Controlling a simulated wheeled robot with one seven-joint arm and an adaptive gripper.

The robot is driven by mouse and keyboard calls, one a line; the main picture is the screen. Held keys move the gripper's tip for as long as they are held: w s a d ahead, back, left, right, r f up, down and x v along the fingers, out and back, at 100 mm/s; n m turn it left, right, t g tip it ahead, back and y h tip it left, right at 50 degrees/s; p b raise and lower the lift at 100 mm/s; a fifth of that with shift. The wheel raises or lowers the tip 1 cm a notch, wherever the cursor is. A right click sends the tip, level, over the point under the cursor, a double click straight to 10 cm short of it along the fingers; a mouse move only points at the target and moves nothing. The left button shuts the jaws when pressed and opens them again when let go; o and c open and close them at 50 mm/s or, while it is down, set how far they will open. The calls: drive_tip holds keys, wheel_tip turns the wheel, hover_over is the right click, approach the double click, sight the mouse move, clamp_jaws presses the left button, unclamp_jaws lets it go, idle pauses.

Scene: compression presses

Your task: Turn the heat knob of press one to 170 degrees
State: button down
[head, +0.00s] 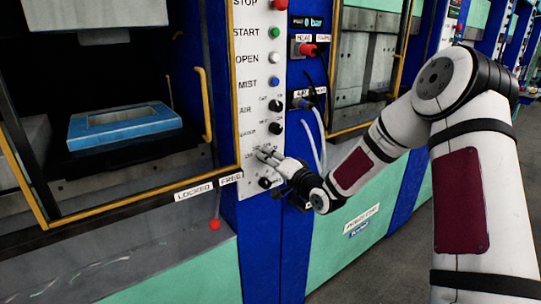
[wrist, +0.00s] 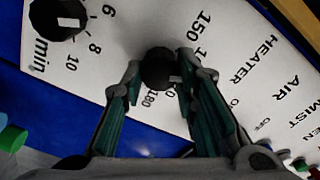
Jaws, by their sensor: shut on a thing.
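The black heat knob (wrist: 158,66) sits on the white panel in the wrist view, with a white mark on its lower right side. Around it I read 150 and 180; the numbers between them are partly covered by my fingers and the knob. My gripper (wrist: 168,76) has one finger on each side of the knob and is shut on it. In the head view my gripper (head: 266,154) is at the lower part of press one's panel (head: 249,95), and it hides the knob there.
A minute dial (wrist: 58,18) is close to the heat knob; it also shows below my gripper in the head view (head: 265,183). Higher up are switches and coloured buttons. A yellow handle (head: 205,105) stands left of the panel, and hoses (head: 314,130) hang to its right.

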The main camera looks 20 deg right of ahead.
drive_tip(key=shift+d+f+m+p, duration=0.1)
drive_tip(key=shift+m+p, duration=1.7)
drive_tip(key=shift+m, duration=2.5)
drive_tip(key=c, duration=1.3)
unclamp_jaws()
drive_tip(key=v, duration=1.2)
